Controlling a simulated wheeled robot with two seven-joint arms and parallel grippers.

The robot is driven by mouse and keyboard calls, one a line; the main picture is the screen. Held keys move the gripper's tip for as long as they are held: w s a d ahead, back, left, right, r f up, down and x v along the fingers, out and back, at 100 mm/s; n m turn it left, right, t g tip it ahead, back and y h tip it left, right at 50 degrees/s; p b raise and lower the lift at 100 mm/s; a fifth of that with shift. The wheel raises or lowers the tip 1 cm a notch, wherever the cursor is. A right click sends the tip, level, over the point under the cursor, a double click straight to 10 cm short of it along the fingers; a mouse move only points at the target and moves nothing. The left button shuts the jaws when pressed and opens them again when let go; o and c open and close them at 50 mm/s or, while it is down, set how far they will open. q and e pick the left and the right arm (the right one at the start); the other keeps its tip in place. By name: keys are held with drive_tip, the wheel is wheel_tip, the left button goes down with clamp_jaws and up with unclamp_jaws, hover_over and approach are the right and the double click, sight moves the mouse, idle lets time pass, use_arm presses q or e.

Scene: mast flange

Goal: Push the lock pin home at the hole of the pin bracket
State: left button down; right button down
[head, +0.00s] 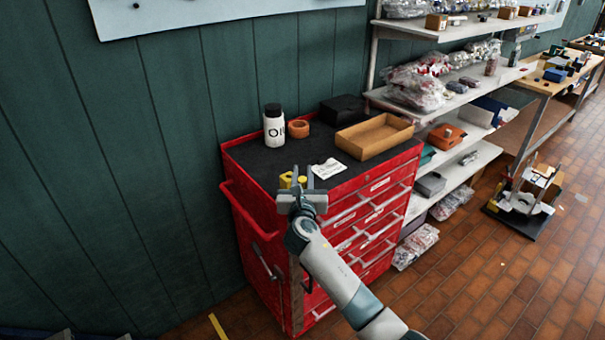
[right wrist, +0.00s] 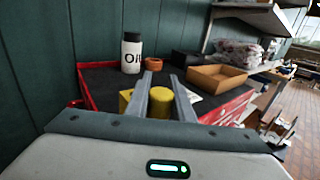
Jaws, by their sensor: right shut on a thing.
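My right gripper (head: 303,181) is in front of the red cabinet's near left corner, its fingers pointing up and away in the head view. It is shut on a yellow round piece, apparently the lock pin (right wrist: 160,103), which shows between the fingers in the right wrist view. A second yellow piece (right wrist: 125,99) shows just left of the fingers; I cannot tell whether it is part of the pin bracket. The bracket's hole is not visible, and the gripper hides much of this area. My left gripper is in neither view.
A brownish upright post (head: 296,295) stands below my gripper. Loaded shelves (head: 470,86) stand right.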

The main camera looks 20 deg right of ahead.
sight(303, 187)
drive_tip(key=shift+p, duration=0.55)
idle(1.4)
drive_tip(key=shift+f+b, duration=1.4)
drive_tip(key=shift+f, duration=0.55)
drive_tip(key=c, duration=1.5)
unclamp_jaws()
drive_tip(key=shift+s, duration=0.1)
drive_tip(key=shift+o, duration=0.2)
drive_tip(key=shift+s+a+f, duration=0.1)
drive_tip(key=shift+s+f, duration=0.05)
drive_tip(key=shift+f, duration=0.05)
drive_tip(key=shift+s+a+f, duration=0.15)
drive_tip(key=shift+s+a, duration=0.1)
drive_tip(key=shift+s, duration=0.15)
drive_tip(key=r+b+v, duration=0.1)
drive_tip(key=b+v, duration=0.2)
drive_tip(key=v, duration=1.3)
drive_tip(key=shift+d, duration=0.3)
drive_tip(key=shift+s+r, duration=0.1)
